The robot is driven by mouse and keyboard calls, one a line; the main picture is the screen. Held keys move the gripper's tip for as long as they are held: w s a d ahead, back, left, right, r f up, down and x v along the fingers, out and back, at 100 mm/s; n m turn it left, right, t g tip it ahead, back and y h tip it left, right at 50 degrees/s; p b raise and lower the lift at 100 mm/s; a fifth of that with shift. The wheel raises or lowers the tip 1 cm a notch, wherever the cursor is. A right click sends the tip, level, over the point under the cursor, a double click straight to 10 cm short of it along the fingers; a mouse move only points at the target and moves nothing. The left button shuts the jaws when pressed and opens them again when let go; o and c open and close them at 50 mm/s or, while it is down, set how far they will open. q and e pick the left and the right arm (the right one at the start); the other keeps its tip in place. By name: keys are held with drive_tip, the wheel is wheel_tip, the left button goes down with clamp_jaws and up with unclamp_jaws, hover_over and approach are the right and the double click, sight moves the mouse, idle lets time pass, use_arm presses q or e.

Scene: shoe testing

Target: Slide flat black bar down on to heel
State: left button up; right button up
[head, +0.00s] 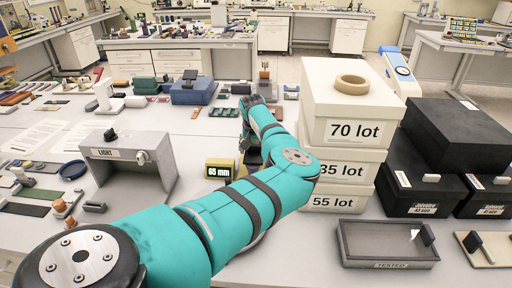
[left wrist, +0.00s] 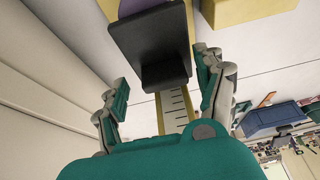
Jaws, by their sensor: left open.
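In the left wrist view, a flat black bar (left wrist: 150,42) with a raised lip lies between the two fingers of my left gripper (left wrist: 163,72). A ruler strip with yellow edges and dark marks (left wrist: 175,108) runs from the bar toward my palm. A purple-grey piece (left wrist: 188,12) shows beside and behind the bar; I cannot tell whether it is the heel. The gripper is open, with a finger apart on each side of the bar. In the head view my teal left arm hides most of this device, and the left gripper (head: 255,103) shows only in part.
A yellow block marked 65 mm (head: 219,170) stands left of my arm. Stacked white boxes (head: 345,105) stand close on its right. A grey light box (head: 128,160) is to the left, and a grey tray (head: 388,243) is at the front right.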

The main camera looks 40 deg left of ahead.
use_arm(q)
drive_tip(key=shift+s+r, duration=0.1)
drive_tip(key=shift+r, duration=0.3)
drive_tip(key=v, duration=1.1)
drive_tip(key=shift+d, duration=0.3)
